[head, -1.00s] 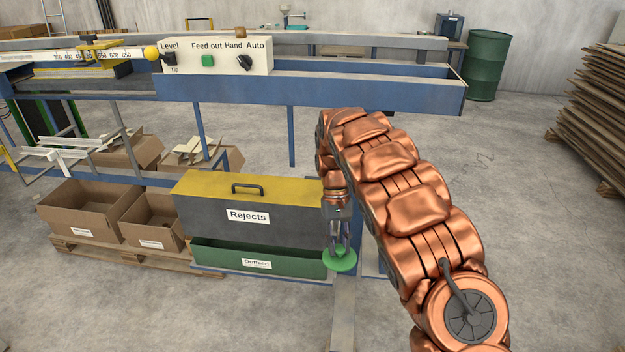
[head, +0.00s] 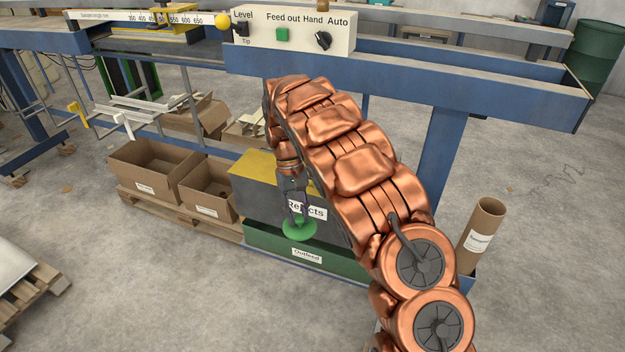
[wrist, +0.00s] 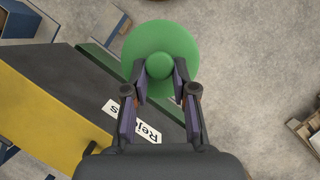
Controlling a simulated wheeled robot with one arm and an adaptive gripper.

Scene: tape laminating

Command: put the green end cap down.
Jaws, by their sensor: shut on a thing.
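The green end cap (head: 299,231) is a round disc with a knob in its middle. My gripper (head: 299,216) points down and is shut on the cap's knob. In the head view the cap shows in front of the Rejects box and over the green Outfeed tray (head: 275,243). In the wrist view the cap (wrist: 160,45) sits between the fingertips of my gripper (wrist: 162,72), with grey floor around much of it. How high the cap is above the tray cannot be told.
The dark Rejects box (head: 255,187) with a yellow lid is partly hidden by my arm. Open cardboard boxes (head: 150,160) stand on a pallet to its left. A cardboard tube (head: 482,235) stands at the right. The floor in front is clear.

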